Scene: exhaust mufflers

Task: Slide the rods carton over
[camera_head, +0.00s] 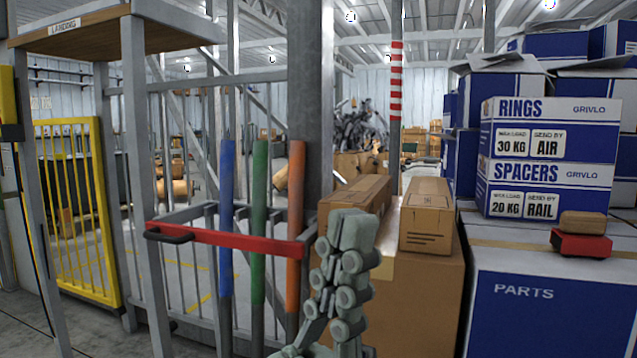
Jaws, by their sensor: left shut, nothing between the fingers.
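No label reading "rods" is legible, so I cannot tell which box is the rods carton. A long brown carton (362,190) and a second brown carton with a printed label (427,214) lie side by side on a large brown box (428,300). My left gripper (352,230) is upright, shut and empty. It stands in front of the long carton's near end and hides part of it; I cannot tell whether they touch. Blue and white boxes marked RINGS (550,128) and SPACERS (548,188) are stacked at the right. My right gripper is out of view.
A blue PARTS box (545,315) stands at the lower right, with a small red item (581,243) on top. A metal rack with a red bar (225,238) holds blue, green and orange poles at the left. A grey post (310,90) rises beside the cartons.

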